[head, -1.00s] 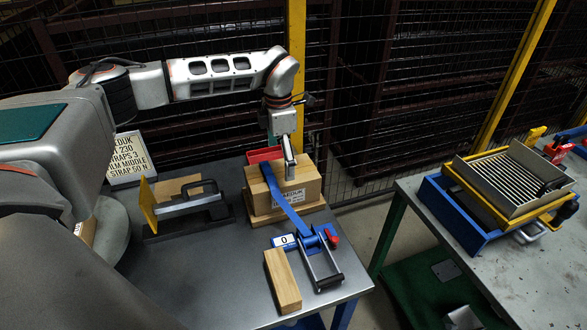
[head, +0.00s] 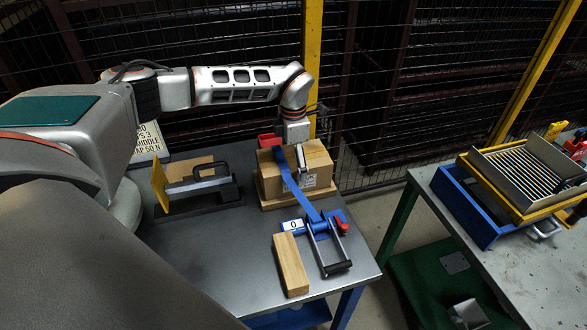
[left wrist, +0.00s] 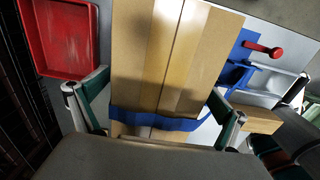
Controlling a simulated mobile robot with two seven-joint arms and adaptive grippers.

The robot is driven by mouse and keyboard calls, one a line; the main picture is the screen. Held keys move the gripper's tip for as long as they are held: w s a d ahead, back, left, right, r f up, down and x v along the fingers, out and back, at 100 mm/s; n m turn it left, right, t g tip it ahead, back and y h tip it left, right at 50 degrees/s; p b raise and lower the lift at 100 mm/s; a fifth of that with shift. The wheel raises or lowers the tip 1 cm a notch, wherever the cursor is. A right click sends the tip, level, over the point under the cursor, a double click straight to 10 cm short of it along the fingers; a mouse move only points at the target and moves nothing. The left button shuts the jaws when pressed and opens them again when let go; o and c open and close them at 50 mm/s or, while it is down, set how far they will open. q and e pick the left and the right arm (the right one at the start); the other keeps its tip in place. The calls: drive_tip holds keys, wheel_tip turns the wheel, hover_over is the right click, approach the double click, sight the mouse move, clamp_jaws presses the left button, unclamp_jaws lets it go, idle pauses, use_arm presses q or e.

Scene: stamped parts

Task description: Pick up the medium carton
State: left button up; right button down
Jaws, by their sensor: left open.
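A brown taped carton (head: 318,162) with a white label on its front sits on a wooden board (head: 268,203) at the back right of the grey table. A blue strap (head: 297,188) runs over it and down to a blue buckle device. My left gripper (head: 291,163) is open at the top of the carton. In the left wrist view, the fingers of the gripper (left wrist: 157,113) are spread on both sides of the carton (left wrist: 165,50), with the strap (left wrist: 150,122) crossing between them. Whether the fingers touch the carton is unclear. My right gripper is not in view.
A red tray (head: 267,141) is behind the carton. The buckle device (head: 325,240) and a wooden block (head: 291,264) lie in front. A black-handled tool (head: 198,188) and a sign (head: 151,141) are left. Another table (head: 440,190) with blue and yellow trays stands right, across a gap.

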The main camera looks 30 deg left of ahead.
use_arm(q)
drive_tip(key=c, duration=1.6)
drive_tip(key=shift+w+r, duration=0.1)
drive_tip(key=shift+r, duration=0.05)
drive_tip(key=c, duration=0.5)
